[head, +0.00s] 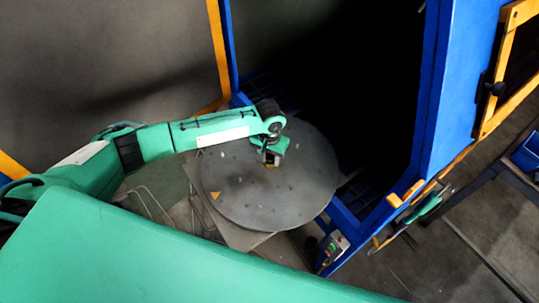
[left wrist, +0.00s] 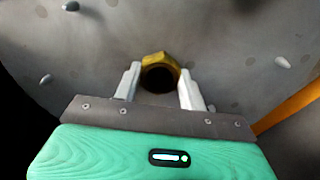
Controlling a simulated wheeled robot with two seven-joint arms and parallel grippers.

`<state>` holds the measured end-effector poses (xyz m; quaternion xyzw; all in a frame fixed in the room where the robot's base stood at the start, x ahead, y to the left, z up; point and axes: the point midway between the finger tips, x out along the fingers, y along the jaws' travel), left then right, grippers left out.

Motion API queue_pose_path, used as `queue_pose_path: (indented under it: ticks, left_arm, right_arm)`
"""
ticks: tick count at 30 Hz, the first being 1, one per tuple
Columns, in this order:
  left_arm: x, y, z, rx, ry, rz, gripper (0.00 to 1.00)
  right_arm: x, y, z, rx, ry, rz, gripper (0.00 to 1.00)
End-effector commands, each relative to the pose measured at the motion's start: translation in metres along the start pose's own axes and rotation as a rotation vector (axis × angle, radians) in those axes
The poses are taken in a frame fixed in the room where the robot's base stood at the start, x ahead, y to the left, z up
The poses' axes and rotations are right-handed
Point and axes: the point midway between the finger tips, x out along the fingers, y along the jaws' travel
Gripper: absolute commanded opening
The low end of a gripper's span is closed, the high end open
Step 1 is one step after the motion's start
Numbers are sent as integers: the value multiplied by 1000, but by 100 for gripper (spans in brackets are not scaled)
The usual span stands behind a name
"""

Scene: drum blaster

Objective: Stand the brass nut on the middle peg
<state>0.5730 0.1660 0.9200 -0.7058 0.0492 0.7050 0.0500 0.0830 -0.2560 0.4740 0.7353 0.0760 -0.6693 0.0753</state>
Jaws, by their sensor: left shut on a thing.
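The nut is yellow and faceted, with a dark hole facing the camera. In the head view only a small bit of the nut (head: 270,166) shows under the gripper. Small pale pegs (left wrist: 46,79) stand on the disc around it. The middle peg cannot be made out, nor whether the nut touches the disc. My right gripper is not in view.
The disc stands in front of a blue cabinet (head: 435,90) with a dark open inside. A control box (head: 333,248) is at the cabinet's lower front corner. The disc's front part is clear.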

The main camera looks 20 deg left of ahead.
Motion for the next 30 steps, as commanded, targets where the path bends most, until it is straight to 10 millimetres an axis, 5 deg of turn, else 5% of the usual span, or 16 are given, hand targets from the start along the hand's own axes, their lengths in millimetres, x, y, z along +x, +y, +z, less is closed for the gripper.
queue_pose_path:
  ticks: [8,9,12,23,30]
  left_arm:
    - [2,0,0,0,0,1,12]
    - [2,0,0,0,0,0,49]
    - [2,0,0,0,0,0,63]
    - [-4,0,-1,0,1,1,63]
    - [-46,0,-1,0,4,2,63]
  right_arm:
    - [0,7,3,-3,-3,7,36]
    - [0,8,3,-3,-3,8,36]
    - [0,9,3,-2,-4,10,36]
    - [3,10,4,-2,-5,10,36]
    - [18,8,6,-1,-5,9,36]
